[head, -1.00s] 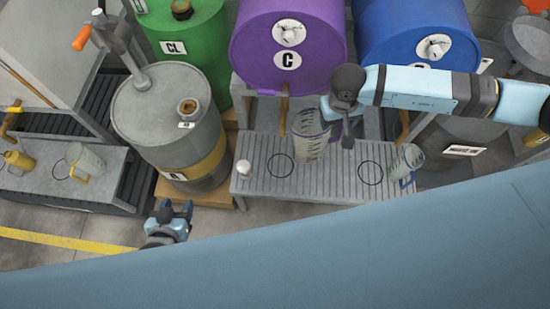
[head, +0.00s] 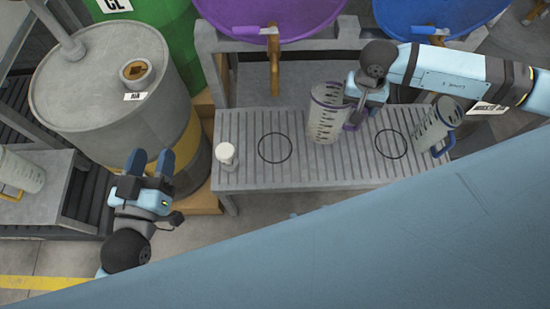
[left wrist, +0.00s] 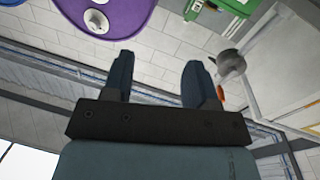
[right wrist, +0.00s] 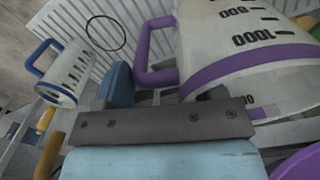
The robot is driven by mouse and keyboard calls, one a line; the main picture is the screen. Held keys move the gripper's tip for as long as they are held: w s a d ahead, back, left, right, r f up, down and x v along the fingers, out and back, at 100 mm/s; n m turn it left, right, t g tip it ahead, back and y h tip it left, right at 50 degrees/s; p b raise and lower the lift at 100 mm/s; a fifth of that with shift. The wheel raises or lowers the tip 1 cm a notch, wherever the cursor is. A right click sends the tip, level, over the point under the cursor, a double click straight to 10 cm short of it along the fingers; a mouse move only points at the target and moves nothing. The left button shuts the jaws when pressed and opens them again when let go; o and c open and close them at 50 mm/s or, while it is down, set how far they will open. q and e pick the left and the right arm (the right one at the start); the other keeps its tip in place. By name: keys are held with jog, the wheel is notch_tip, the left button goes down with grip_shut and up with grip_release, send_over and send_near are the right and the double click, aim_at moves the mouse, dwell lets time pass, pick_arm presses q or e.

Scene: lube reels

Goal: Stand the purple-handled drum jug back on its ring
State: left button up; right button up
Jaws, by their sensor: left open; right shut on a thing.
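The purple-handled jug (head: 325,118) is a clear, graduated measure with a purple rim band. It is over the slatted bench between two black rings, the left ring (head: 275,147) and the right ring (head: 391,143). My right gripper (head: 358,100) is shut on the jug at its handle side. In the right wrist view the purple handle (right wrist: 142,55) is beside one blue finger; the other finger is hidden. I cannot tell whether the jug's base touches the bench. My left gripper (head: 151,160) is open and empty, left of the bench by the grey drum.
A blue-handled jug (head: 432,128) is at the bench's (head: 300,178) right end. A small white object (head: 226,153) stands at its left end. A grey drum (head: 95,80) stands left. Both rings are empty.

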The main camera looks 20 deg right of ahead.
notch_tip(320, 180, down, 8)
jog(key=d+m+b, duration=0.2)
jog(key=d+b, duration=0.1)
jog(key=b, duration=0.4)
pick_arm(q)
notch_tip(320, 180, down, 9)
jog(key=d+g+h+b, duration=0.1)
jog(key=d+b, duration=0.1)
jog(key=b, duration=0.3)
jog(key=shift+s+m+h+b, duration=0.35)
jog(key=shift+s+m+h, duration=0.05)
pick_arm(e)
jog(key=w+a+f, duration=0.2)
jog(key=a, duration=0.6)
jog(key=w+a+f, duration=0.2)
jog(key=a, duration=0.7)
jog(key=shift+w, duration=0.3)
jog(key=shift+f, duration=0.1)
jog(key=shift+f, duration=0.15)
jog(key=o, duration=1.4)
jog(key=shift+c, duration=0.2)
pick_arm(q)
jog(key=shift+f, duration=0.15)
